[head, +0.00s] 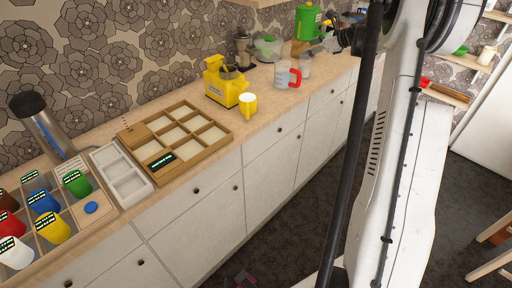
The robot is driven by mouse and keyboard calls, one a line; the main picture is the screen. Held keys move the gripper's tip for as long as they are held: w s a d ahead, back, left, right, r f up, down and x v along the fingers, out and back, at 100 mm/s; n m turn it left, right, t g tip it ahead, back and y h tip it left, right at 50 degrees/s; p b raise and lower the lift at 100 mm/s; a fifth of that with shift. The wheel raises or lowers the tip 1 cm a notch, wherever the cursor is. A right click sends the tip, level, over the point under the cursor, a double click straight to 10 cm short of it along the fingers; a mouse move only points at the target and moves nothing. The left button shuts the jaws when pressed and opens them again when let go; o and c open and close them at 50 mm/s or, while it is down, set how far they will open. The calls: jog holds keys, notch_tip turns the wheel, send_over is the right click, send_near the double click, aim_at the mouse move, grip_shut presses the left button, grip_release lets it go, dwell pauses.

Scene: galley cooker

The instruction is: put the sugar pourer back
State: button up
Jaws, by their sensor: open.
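My gripper (332,42) is small and far off at the back of the counter, partly hidden by my own arm. Its jaws are open, close to the lower right of a green pot with a pale label (307,20); I cannot tell whether they touch. A small whitish container (305,66) stands on the counter just below the gripper. It may be the sugar pourer, but it is too small to be sure. A wooden box divided into compartments (213,134) lies farther forward; most of its compartments look empty, and one holds a dark label.
Near the gripper stand a white-and-red mug (281,74), a green-topped bowl (267,47) and a dark grinder (243,48). A white tray (121,177), steel flask (47,128) and coloured cups (54,228) fill the left.

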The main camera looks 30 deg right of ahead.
jog(key=s+a+r+n+g, duration=0.1)
jog(key=s+a+r+n, duration=0.2)
jog(key=a, duration=0.6)
jog(key=s+a+r+n+g, duration=0.15)
jog(key=a+r+n, duration=0.25)
jog(key=a, duration=0.6)
jog(key=s+a+r+n+g+h, duration=0.1)
jog(key=s+a+r+n, duration=0.1)
jog(key=s+a+n, duration=0.8)
jog(key=s+a+f+n+h, duration=0.1)
jog(key=s+a+f+n, duration=0.2)
jog(key=s+a, duration=0.3)
jog(key=s+a+f+n+h, duration=0.1)
jog(key=s+a+n, duration=0.3)
jog(key=s, duration=0.8)
jog(key=s+a+f+n+h, duration=0.1)
jog(key=s+a+f+n, duration=0.3)
jog(key=s+a, duration=0.4)
jog(key=shift+s+f+n, duration=0.3)
jog(key=shift+s+f, duration=0.05)
jog(key=shift+s, duration=0.1)
jog(key=shift+g, duration=0.25)
